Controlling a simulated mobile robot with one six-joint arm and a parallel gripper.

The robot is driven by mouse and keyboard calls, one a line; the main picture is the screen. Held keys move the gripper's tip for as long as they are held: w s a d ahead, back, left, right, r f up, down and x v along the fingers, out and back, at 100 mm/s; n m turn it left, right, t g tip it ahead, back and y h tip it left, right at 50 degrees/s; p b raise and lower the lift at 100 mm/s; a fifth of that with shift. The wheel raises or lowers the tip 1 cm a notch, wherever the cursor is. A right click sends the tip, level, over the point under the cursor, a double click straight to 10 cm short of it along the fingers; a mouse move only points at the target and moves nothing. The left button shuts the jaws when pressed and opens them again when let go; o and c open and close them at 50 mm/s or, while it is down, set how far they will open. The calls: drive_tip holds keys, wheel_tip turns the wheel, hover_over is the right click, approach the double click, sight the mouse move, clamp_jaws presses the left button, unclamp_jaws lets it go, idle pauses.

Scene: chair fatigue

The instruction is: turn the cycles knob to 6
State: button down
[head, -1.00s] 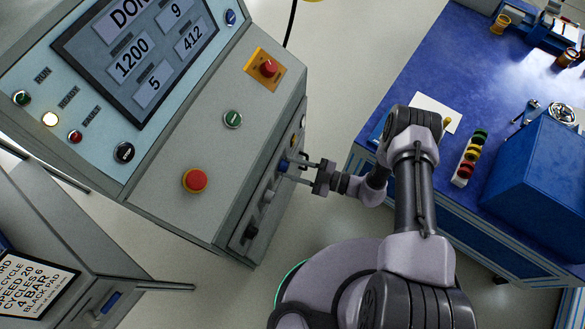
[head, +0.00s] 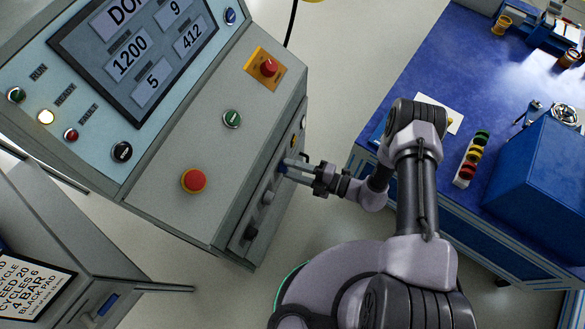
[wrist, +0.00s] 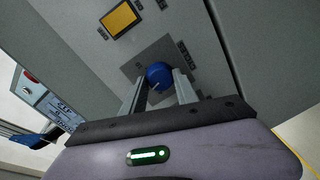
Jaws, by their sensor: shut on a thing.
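A blue round knob (head: 283,168) sits on the lower front face of the grey console. My gripper (head: 288,166) is shut on it, reaching in from the right. In the wrist view the blue knob (wrist: 158,74) has a pale pointer mark and lies between the two fingers of my gripper (wrist: 162,86). The console screen (head: 135,45) shows 1200, 9, 5 and 412.
Below the knob on the same face are a grey knob (head: 268,197) and a dark fitting (head: 251,232). A card (head: 35,285) reading "CYCLES 6" is at lower left. A blue workbench (head: 420,75) stands at right.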

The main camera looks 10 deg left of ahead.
drive_tip(key=shift+n, duration=0.6)
drive_tip(key=c, duration=0.9)
unclamp_jaws()
drive_tip(key=shift+c, duration=0.2)
drive_tip(key=shift+d, duration=0.1)
drive_tip(key=s+d+r+p, duration=0.1)
drive_tip(key=s+d+p, duration=0.2)
drive_tip(key=d, duration=1.4)
drive_tip(key=shift+r+p, duration=0.2)
drive_tip(key=shift+p, duration=0.15)
